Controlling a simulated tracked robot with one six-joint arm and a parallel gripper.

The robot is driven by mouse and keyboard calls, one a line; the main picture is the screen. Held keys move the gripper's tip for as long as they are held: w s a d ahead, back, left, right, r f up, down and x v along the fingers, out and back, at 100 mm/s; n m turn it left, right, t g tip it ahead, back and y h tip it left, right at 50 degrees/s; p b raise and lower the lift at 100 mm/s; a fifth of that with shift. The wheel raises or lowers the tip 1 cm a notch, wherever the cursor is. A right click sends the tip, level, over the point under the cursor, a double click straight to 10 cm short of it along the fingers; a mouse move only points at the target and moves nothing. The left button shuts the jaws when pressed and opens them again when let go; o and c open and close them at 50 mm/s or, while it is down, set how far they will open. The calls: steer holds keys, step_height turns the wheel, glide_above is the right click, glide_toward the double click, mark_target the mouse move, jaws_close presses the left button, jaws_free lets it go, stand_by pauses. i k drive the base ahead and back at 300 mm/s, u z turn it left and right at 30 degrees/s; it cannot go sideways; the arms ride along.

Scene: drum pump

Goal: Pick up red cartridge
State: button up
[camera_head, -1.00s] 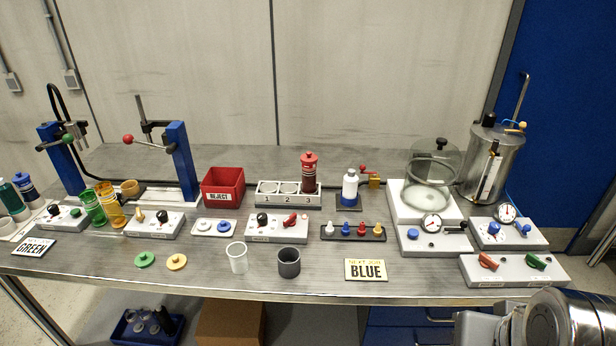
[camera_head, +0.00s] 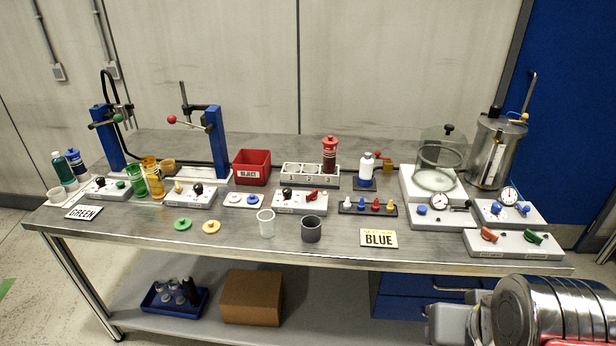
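The red cartridge (camera_head: 329,155) stands upright in the right-hand slot, marked 3, of the grey numbered rack (camera_head: 305,180) at the middle back of the bench. It has a red cap and a dark body with a label. The other two slots of the rack look empty. Part of my arm shows at the bottom right corner, well apart from the cartridge. My gripper's fingers cannot be seen.
The red reject bin (camera_head: 252,168) is left of the rack, and a white-blue bottle (camera_head: 366,170) right of it. A control box (camera_head: 299,203), clear cup (camera_head: 265,222) and dark cup (camera_head: 312,229) stand in front. A glass bell jar (camera_head: 437,165) is further right.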

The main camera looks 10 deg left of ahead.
mark_target(329, 155)
steer(key=u, duration=0.4)
steer(key=k, duration=0.95)
steer(key=u, duration=0.65)
steer(key=i, duration=0.4)
steer(key=u, duration=0.9)
steer(key=i, duration=1.55)
steer(key=z, duration=0.65)
steer(key=i, duration=0.75)
steer(key=z, duration=0.55)
